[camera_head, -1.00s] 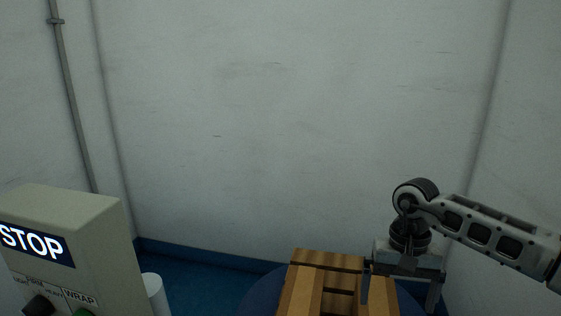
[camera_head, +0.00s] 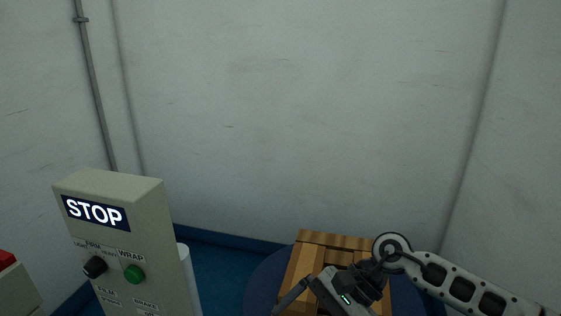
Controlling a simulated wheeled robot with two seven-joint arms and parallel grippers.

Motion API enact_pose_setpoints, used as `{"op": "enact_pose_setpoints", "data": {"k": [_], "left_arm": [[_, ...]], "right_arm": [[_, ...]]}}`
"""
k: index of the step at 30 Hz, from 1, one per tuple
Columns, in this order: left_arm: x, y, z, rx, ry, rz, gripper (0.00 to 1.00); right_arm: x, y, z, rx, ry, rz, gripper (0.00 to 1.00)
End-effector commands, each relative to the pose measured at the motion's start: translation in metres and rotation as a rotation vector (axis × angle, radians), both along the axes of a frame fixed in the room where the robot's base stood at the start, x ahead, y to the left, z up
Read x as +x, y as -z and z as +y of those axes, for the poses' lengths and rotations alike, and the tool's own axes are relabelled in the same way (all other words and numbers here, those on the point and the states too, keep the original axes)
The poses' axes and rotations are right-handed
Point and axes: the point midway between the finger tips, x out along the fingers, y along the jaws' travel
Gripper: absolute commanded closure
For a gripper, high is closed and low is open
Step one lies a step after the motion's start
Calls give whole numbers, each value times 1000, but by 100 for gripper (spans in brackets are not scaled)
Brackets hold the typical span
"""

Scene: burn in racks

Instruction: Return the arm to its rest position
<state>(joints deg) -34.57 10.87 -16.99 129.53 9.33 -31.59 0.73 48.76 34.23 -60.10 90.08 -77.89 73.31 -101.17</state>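My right arm comes in from the right edge, and my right gripper (camera_head: 296,312) hangs low in front of a wooden crate or pallet (camera_head: 318,239). Its body is tilted and one finger shows, pointing down and left. The rest of the gripper is cut off by the bottom edge, so I cannot tell its opening or whether it touches the wood. My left gripper is not in view.
A beige control box (camera_head: 150,205) with a STOP sign, a black knob (camera_head: 95,267) and a green button (camera_head: 134,274) stands at left. A white cylinder (camera_head: 188,280) is behind it. A red button (camera_head: 6,260) shows at far left. Pale walls surround the blue floor.

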Motion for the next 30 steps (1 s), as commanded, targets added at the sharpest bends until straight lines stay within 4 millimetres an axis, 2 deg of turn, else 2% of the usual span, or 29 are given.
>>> {"op": "enact_pose_setpoints", "data": {"k": [1, 2, 3, 5, 7, 9, 11, 12, 14, 16, 17, 18, 21, 24, 27, 30], "left_arm": [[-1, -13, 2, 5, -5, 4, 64], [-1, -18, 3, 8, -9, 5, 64], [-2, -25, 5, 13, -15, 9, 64], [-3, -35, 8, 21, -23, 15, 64], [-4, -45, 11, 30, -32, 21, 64], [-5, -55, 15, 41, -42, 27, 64], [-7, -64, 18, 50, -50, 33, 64], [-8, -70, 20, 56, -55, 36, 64], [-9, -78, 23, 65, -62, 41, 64], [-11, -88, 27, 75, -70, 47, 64], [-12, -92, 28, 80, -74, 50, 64], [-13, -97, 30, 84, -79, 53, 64], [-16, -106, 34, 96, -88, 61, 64], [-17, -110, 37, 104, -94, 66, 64], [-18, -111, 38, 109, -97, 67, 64], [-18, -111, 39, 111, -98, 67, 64]], "right_arm": [[-16, -20, 25, 106, 72, 110, 0], [-23, -33, 41, 180, 133, 191, 0], [-33, -55, 60, 287, 227, 330, 0], [-40, -93, 83, 456, 384, 588, 0], [-37, -132, 92, 631, 563, 918, 0], [-27, -162, 86, 787, 729, 1282, 0], [-15, -176, 71, 909, 858, 1613, 0], [-7, -179, 57, 986, 936, 1839, 0], [1, -174, 32, 1097, 1037, 2189, 0], [0, -156, 0, 1224, 1124, 2603, 0], [-4, -146, -14, -1180, -1061, -2566, 0], [-12, -130, -31, -1081, -936, -2401, 0], [-45, -94, -63, -890, -668, -2028, 0], [-79, -69, -82, -778, -493, -1766, 0], [-100, -56, -90, -723, -398, -1621, 0], [-108, -50, -92, -701, -362, -1564, 0]]}}
